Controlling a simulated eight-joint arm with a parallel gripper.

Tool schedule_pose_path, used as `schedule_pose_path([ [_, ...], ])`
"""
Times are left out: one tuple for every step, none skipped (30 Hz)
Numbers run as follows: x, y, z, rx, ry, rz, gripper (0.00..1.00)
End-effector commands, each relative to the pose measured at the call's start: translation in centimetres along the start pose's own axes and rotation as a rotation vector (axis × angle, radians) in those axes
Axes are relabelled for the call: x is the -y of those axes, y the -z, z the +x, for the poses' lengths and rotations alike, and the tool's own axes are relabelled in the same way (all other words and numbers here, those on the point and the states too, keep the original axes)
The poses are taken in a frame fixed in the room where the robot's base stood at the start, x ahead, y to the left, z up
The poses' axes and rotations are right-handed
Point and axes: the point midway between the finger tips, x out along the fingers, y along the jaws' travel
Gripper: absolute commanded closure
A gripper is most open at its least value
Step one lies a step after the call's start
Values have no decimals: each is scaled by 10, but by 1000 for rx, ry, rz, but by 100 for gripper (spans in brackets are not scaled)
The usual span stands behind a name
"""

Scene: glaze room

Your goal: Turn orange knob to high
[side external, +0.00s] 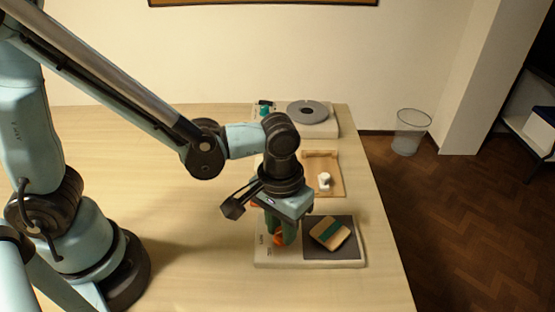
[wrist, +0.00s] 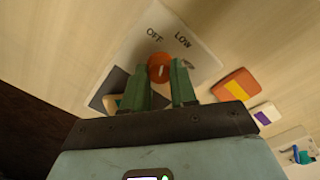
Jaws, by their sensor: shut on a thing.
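The orange knob (wrist: 160,67) sits on a white panel (wrist: 197,40) with the words OFF and LOW printed near it. A pale line shows on its face; I cannot tell for sure which label it points to. No HIGH label is visible. In the side external view the orange knob (side external: 279,239) is partly hidden by my gripper (side external: 283,232), which points down over the panel. In the wrist view the green fingers of my gripper (wrist: 162,78) stand on either side of the knob, shut on it.
A dark plate (side external: 318,251) beside the knob bears a wooden block with a green stripe (side external: 330,233). Behind stand a wooden tray (side external: 337,158) with a white object (side external: 324,181) and a device with a round grey plate (side external: 309,110). An orange and yellow block (wrist: 236,86) lies nearby.

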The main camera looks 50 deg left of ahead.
Motion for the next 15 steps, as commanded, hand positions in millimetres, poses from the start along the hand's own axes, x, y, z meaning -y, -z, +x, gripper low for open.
schedule_pose_path([
  [0,0,0,4,1,43,100],
  [0,0,0,5,1,71,100],
  [0,0,0,6,1,109,100],
  [0,0,0,7,1,138,100],
  [0,0,0,8,1,166,100],
  [0,0,0,9,1,204,100],
  [0,0,0,10,1,233,100],
  [0,0,0,11,1,261,100],
  [0,0,0,12,1,299,100],
  [0,0,0,13,1,328,100],
  [0,0,0,14,1,356,100],
  [0,0,0,15,1,394,100],
  [0,0,0,16,1,423,100],
  [0,0,0,17,1,451,100],
  [0,0,0,18,1,489,100],
])
